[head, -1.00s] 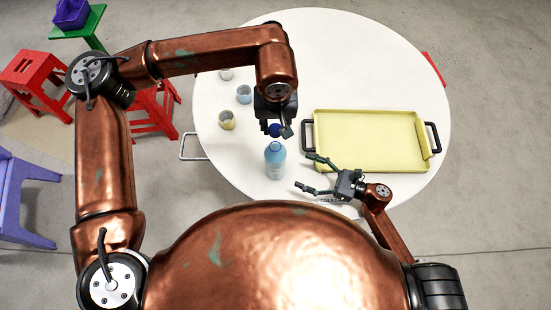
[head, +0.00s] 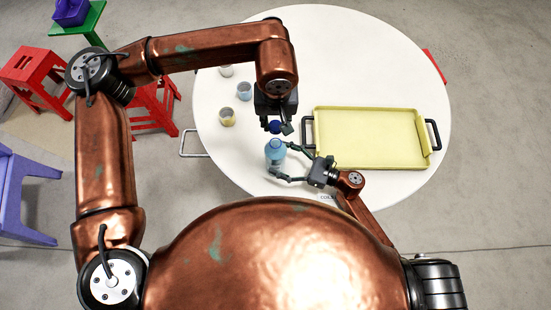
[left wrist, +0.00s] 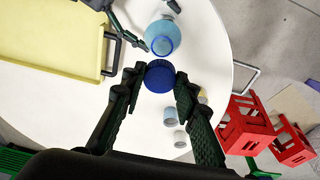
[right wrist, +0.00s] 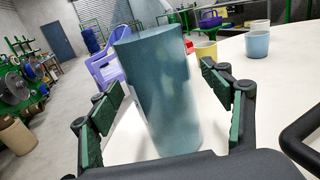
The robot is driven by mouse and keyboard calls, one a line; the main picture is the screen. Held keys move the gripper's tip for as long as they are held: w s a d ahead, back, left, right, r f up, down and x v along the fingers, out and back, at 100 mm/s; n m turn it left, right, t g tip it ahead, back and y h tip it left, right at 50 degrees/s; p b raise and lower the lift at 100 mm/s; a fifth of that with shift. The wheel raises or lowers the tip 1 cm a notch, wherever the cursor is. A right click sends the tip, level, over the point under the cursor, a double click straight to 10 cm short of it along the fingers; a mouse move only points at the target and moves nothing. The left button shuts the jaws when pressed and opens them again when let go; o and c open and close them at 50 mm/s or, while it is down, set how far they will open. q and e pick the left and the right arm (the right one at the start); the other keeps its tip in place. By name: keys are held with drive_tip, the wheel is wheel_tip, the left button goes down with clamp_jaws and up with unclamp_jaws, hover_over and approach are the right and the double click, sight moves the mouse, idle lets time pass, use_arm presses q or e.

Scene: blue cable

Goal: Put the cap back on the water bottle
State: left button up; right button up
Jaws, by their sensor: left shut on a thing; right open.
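The blue water bottle (head: 275,156) stands upright near the front edge of the round white table. Its top shows uncapped in the left wrist view (left wrist: 162,40). The dark blue cap (left wrist: 160,77) is held between the fingertips of my left gripper (head: 274,126), which is shut on it, just beyond the bottle in the head view and apart from it. My right gripper (head: 283,162) is open, with its fingers on either side of the bottle. In the right wrist view, the bottle (right wrist: 160,90) stands between the open fingers, with a gap visible on both sides.
A yellow tray (head: 370,110) with black handles lies on the table (head: 330,40) at the right. Several cups, including a blue cup (head: 244,91) and a yellow cup (head: 227,117), stand at the left. Red stools (head: 40,75) and a purple chair (head: 22,190) stand left of the table.

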drive_tip(key=shift+x, duration=1.3)
drive_tip(key=c, duration=1.8)
use_arm(q)
hover_over(275, 138)
drive_tip(key=s, duration=0.2)
drive_tip(key=shift+w+d+f, duration=0.1)
drive_tip(key=shift+w+f, duration=0.05)
drive_tip(key=shift+f, duration=2.35)
drive_tip(key=shift+f, duration=0.9)
drive_tip(key=shift+f, duration=0.55)
